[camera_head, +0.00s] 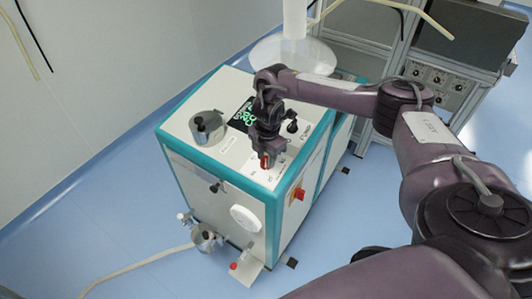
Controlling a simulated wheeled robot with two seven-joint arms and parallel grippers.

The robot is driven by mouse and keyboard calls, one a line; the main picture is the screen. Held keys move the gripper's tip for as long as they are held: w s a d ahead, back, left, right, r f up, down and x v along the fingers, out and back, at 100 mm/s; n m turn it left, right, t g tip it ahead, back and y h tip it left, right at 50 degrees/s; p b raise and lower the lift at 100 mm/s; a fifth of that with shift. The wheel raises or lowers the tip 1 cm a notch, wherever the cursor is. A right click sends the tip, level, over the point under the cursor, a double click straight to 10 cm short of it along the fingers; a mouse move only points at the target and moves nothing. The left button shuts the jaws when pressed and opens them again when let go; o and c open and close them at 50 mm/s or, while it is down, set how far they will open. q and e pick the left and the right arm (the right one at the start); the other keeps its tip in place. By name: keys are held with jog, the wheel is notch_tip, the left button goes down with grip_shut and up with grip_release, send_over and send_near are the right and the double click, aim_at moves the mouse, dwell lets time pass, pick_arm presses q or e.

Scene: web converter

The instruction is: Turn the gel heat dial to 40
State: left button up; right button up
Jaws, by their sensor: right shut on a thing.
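The white machine (192,161) with teal edges stands on the blue floor. My right gripper (266,156) points down over its top panel, near the front right edge. It is shut on a small red dial (265,163), which I take to be the gel heat dial. The fingers hide most of the dial, and its scale marks are too small to read. A dark display (243,117) with green digits lies just left of my gripper, partly covered by it. My left gripper is not in view.
A steel pot (207,128) stands on the machine's top left. A black knob (292,127) is right of my gripper. A red switch (299,194) sits on the side. A hose (140,267) runs over the floor at lower left. Grey equipment (440,70) stands behind at right.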

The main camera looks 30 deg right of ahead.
jog(key=m+p, duration=0.2)
jog(key=m, duration=0.1)
jog(key=m+p, duration=0.1)
jog(key=p, duration=0.1)
jog(key=shift+s+r+m+t, duration=0.15)
jog(key=shift+r+m+t, duration=0.15)
jog(key=shift+t, duration=0.1)
jog(key=m+p, duration=0.3)
jog(key=shift+m, duration=0.4)
jog(key=m+t+p, duration=0.1)
jog(key=m+p, duration=0.2)
jog(key=shift+f+m+h, duration=0.15)
jog(key=shift+m+h, duration=0.15)
jog(key=shift+h, duration=0.1)
jog(key=shift+a+f+m, duration=0.1)
jog(key=shift+m, duration=0.8)
jog(key=m, duration=0.3)
jog(key=shift+s+f+m+h+p, duration=0.1)
jog(key=shift+m+h+p, duration=0.2)
jog(key=m, duration=0.3)
jog(key=shift+a+h, duration=0.1)
jog(key=shift+h, duration=0.2)
jog(key=shift+m+h, duration=0.3)
jog(key=shift+m, duration=1.5)
